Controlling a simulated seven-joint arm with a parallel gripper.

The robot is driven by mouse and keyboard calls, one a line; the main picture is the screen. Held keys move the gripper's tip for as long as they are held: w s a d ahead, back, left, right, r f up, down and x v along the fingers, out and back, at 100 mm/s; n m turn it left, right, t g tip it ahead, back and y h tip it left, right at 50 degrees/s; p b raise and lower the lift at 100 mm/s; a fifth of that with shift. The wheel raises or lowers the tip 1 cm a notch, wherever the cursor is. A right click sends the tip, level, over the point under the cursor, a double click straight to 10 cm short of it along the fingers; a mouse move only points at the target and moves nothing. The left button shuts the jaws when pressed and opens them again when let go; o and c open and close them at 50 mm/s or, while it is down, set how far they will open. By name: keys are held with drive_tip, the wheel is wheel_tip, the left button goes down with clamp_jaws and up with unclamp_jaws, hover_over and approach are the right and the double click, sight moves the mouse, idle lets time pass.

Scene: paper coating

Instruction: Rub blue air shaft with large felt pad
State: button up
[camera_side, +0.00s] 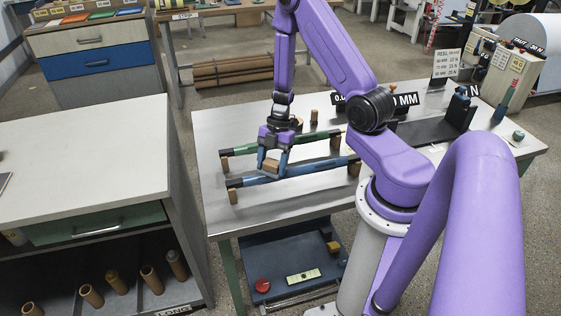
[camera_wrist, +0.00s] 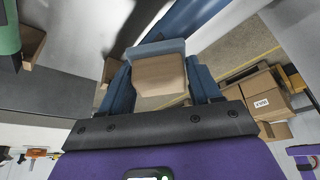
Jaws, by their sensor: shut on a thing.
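My gripper (camera_side: 271,168) is shut on a tan block with a blue-grey layer, which looks like the large felt pad (camera_side: 271,165). In the wrist view the pad (camera_wrist: 158,76) sits between my blue fingers (camera_wrist: 160,88). The blue air shaft (camera_side: 318,170) lies across wooden supports on the steel table, with dark ends. The pad is at the shaft's left-middle part; I cannot tell if they touch. The shaft also shows at the top of the wrist view (camera_wrist: 190,18), just beyond the pad.
A green shaft (camera_side: 240,147) lies behind the blue one, roughly parallel, on similar supports. Small wooden pieces (camera_side: 314,116) stand farther back on the steel table (camera_side: 225,215). A white-topped cabinet (camera_side: 90,150) stands left.

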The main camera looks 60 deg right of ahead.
drive_tip(key=shift+w+a, duration=0.35)
drive_tip(key=shift+a, duration=0.05)
drive_tip(key=shift+w+r, duration=0.1)
drive_tip(key=shift+r, duration=4)
